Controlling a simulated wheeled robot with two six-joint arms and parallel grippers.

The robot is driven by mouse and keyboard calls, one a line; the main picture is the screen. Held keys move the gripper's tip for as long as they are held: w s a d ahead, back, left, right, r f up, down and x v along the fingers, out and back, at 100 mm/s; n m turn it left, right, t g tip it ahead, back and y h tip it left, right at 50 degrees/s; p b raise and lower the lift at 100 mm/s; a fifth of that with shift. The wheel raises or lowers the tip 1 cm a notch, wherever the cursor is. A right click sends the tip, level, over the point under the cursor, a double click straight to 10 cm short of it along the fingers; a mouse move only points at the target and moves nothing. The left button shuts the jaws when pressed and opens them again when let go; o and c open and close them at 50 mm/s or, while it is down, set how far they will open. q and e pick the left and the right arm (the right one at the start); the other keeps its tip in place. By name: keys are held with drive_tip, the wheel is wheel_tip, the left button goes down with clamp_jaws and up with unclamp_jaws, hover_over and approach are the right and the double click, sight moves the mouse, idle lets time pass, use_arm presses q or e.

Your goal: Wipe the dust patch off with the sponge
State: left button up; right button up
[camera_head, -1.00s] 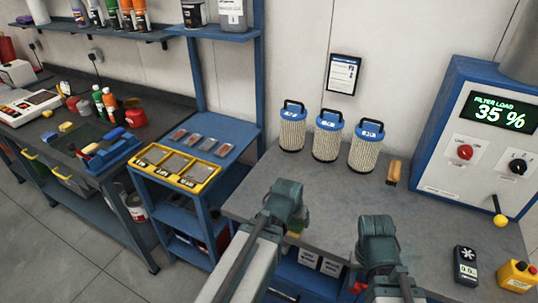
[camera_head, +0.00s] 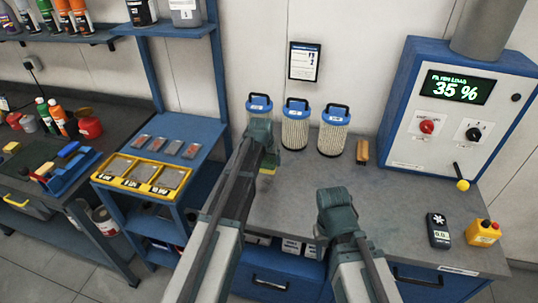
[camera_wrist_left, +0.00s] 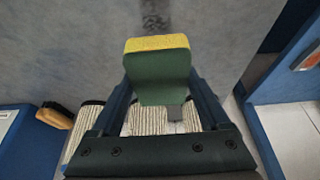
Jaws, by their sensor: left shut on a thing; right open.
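The sponge, green with a yellow layer, is held in my left gripper (camera_wrist_left: 160,92). In the left wrist view the sponge (camera_wrist_left: 160,72) sits between the two fingers, above the grey bench top. In the head view only a yellow-green bit of the sponge (camera_head: 268,170) shows below my left gripper (camera_head: 264,158). A dark smudge that looks like the dust patch (camera_wrist_left: 155,14) lies on the bench at the top of the left wrist view. I cannot make it out in the head view, where my left arm covers part of the bench. My right gripper (camera_head: 336,205) is open and empty over the bench front.
Filter cartridges (camera_head: 295,128) stand along the wall, the left one partly behind my left gripper. A brush (camera_head: 362,152), a handheld meter (camera_head: 438,231) and a yellow canister (camera_head: 483,233) are on the bench (camera_head: 395,200). A control box (camera_head: 450,115) stands at the right.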

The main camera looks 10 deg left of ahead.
use_arm(q)
drive_tip(key=shift+w+r, duration=0.1)
drive_tip(key=shift+w, duration=0.8)
